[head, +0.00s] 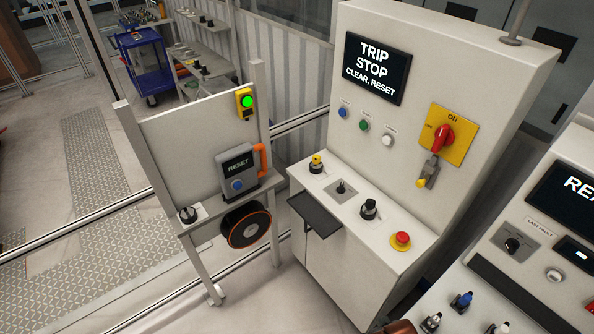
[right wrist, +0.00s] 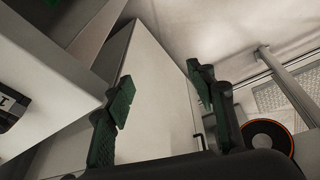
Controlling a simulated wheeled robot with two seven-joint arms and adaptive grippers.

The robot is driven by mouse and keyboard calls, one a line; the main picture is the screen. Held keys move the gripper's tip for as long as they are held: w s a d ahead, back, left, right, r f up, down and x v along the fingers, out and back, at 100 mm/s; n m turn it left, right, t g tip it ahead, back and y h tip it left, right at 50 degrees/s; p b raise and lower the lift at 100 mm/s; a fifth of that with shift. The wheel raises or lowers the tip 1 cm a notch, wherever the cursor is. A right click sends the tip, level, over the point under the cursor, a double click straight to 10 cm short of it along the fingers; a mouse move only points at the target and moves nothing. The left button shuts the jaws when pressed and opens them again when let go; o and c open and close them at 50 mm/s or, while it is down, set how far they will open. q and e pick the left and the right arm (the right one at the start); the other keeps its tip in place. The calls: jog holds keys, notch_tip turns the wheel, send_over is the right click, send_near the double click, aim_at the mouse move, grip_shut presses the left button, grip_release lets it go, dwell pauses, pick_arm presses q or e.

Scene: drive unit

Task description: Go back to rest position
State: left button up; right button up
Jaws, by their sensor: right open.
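My right gripper (right wrist: 160,80) shows in the right wrist view, its two green-padded fingers apart and nothing between them. Pale cabinet panels lie beyond the fingers; I cannot tell the distance. Neither gripper can be made out in the head view. The drive cabinet (head: 437,75) stands at centre right, with a screen (head: 375,68) reading "TRIP STOP CLEAR, RESET". Its yellow switch plate (head: 458,124) carries a red handle by "ON". A red mushroom button (head: 401,239) and several knobs sit on its sloped desk.
A framed stand (head: 180,141) left of the cabinet holds a grey RESET box (head: 238,172), a lit green button (head: 246,101) and an orange-rimmed black reel (head: 246,225). A second console (head: 534,246) is close at right. Floor at lower left is clear. A blue cart (head: 147,68) stands behind.

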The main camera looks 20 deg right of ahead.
jog(key=s+a+f+g+b, duration=0.1)
jog(key=s+f+b, duration=0.2)
jog(key=f, duration=1.3)
jog(key=s+f+b, duration=0.3)
jog(key=f, duration=1.3)
jog(key=s+f+n+g+b, duration=0.1)
jog(key=s+f+b, duration=0.3)
jog(key=s+f, duration=1.3)
jog(key=shift+f+g+y, duration=0.3)
jog(key=shift+f, duration=0.45)
